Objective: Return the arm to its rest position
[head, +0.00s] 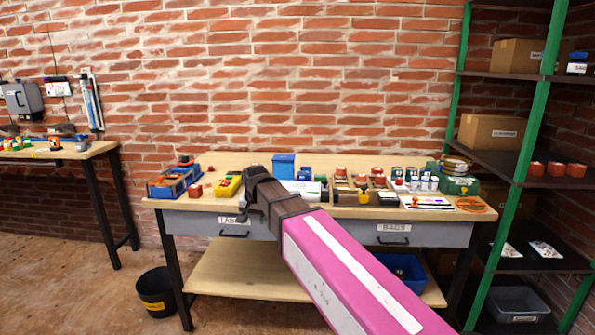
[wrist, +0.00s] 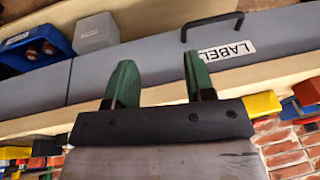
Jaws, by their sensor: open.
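My arm, pink with a white stripe, reaches up from the lower right in the head view. It ends in my dark gripper (head: 262,190) in front of the workbench (head: 215,168), near its front edge. In the wrist view my gripper (wrist: 160,65) shows two green fingers spread apart with nothing between them. Behind them is the grey drawer front (wrist: 110,70) with a label and a dark handle. The fingertips are hard to make out in the head view, and the arm hides part of the bench front.
A blue tray (head: 174,181), a yellow case (head: 228,185) and several small jars stand on the bench. A green-post shelf rack (head: 520,155) is at the right. A black bucket (head: 156,291) stands on the floor at left. The floor at front left is clear.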

